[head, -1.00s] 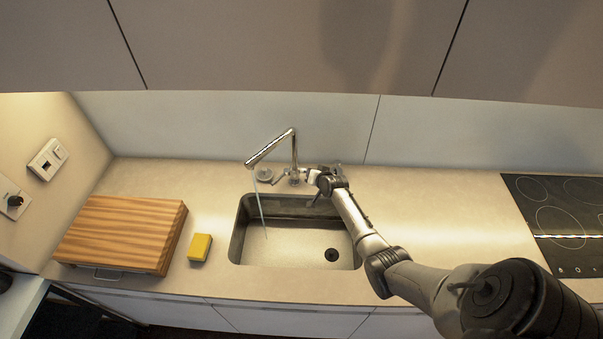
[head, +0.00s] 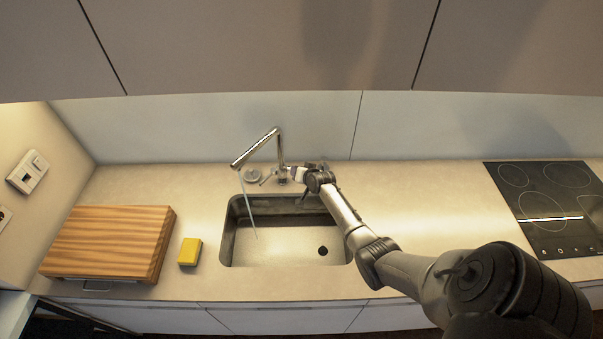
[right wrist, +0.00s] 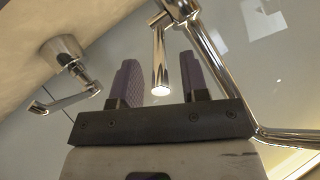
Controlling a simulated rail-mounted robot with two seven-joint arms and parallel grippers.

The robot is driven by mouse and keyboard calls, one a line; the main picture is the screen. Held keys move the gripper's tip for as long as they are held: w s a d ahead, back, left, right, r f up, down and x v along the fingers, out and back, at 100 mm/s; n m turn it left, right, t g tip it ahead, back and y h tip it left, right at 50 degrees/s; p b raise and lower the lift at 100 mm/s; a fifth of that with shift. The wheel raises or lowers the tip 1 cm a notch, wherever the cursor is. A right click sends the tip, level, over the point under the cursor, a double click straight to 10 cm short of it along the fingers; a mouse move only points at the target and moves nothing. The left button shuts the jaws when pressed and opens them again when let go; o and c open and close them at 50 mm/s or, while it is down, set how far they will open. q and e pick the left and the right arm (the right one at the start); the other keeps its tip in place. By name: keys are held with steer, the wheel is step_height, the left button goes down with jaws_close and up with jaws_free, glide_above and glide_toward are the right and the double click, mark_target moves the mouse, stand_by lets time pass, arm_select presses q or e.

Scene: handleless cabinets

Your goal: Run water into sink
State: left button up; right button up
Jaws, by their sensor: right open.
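The chrome tap (head: 279,150) stands behind the sink (head: 232,222), its angled spout pointing left over the basin. A thin stream of water (head: 247,210) falls from the spout into the sink. My right gripper (head: 294,174) is beside the tap's base, on its right. In the right wrist view the gripper (right wrist: 157,76) is open, and a chrome rod end (right wrist: 159,70) shows between its two fingers. I cannot tell whether they touch it. A short chrome lever (right wrist: 70,102) shows at left in that view. My left gripper is not in view.
A wooden cutting board (head: 108,240) and a yellow sponge (head: 190,251) lie on the counter left of the sink. A black cooktop (head: 545,205) is at the right. Upper cabinets (head: 250,45) overhang the back. Counter between sink and cooktop is clear apart from my arm.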

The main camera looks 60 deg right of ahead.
steer(key=shift+s+r, duration=0.1)
steer(key=p+v, duration=0.1)
steer(key=v, duration=1.2)
steer(key=shift+s, duration=0.25)
steer(key=shift+a+r, duration=0.1)
steer(key=shift+a, duration=0.05)
